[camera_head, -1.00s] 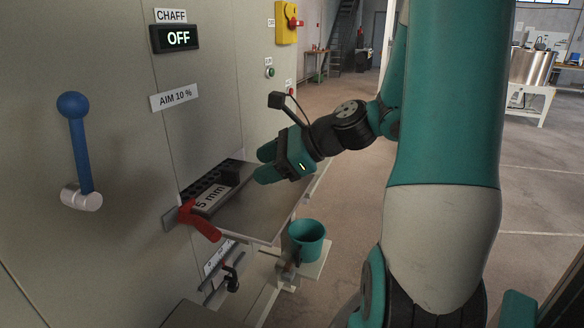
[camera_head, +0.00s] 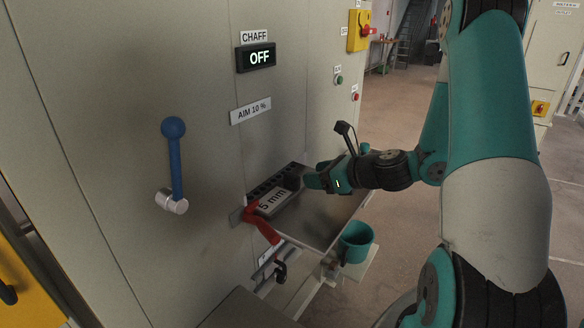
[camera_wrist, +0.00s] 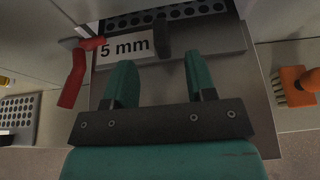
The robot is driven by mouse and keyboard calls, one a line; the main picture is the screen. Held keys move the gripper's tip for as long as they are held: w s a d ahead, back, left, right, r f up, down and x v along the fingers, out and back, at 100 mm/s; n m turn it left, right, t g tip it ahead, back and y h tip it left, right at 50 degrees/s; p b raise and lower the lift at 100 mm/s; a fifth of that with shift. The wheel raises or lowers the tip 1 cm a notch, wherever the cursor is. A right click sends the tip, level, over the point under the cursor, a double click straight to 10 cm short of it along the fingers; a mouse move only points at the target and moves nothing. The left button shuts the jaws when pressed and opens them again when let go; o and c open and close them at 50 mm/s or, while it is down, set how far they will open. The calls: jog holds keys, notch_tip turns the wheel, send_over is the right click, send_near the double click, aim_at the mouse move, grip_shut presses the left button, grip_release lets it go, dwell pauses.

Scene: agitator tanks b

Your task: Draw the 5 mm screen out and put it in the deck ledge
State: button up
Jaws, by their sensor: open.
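The 5 mm screen (camera_head: 272,201) is a dark perforated plate with a white "5 mm" label, at the machine's opening. In the wrist view the screen (camera_wrist: 205,38) lies just ahead of my fingers, with a dark upright grip (camera_wrist: 162,38) on its front bar. My gripper (camera_wrist: 158,62) is open and empty, its fingers spread to either side of that grip and short of it. In the head view my gripper (camera_head: 309,181) is over the grey metal shelf (camera_head: 318,217). I cannot tell which surface is the deck ledge.
A red lever (camera_head: 262,228) sits at the shelf's left corner. The wrist view shows another perforated plate (camera_wrist: 20,115) at left and an orange brush (camera_wrist: 296,85) at right. A blue lever (camera_head: 174,160) stands on the panel.

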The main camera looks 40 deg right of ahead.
aim_at(299, 178)
jog(key=p+x, duration=0.1)
jog(key=x, duration=0.7)
jog(key=shift+w+f, duration=0.15)
jog(key=shift+w, duration=0.05)
grip_shut()
jog(key=shift+s+d, duration=0.15)
jog(key=shift+s, duration=0.45)
dwell(0.3)
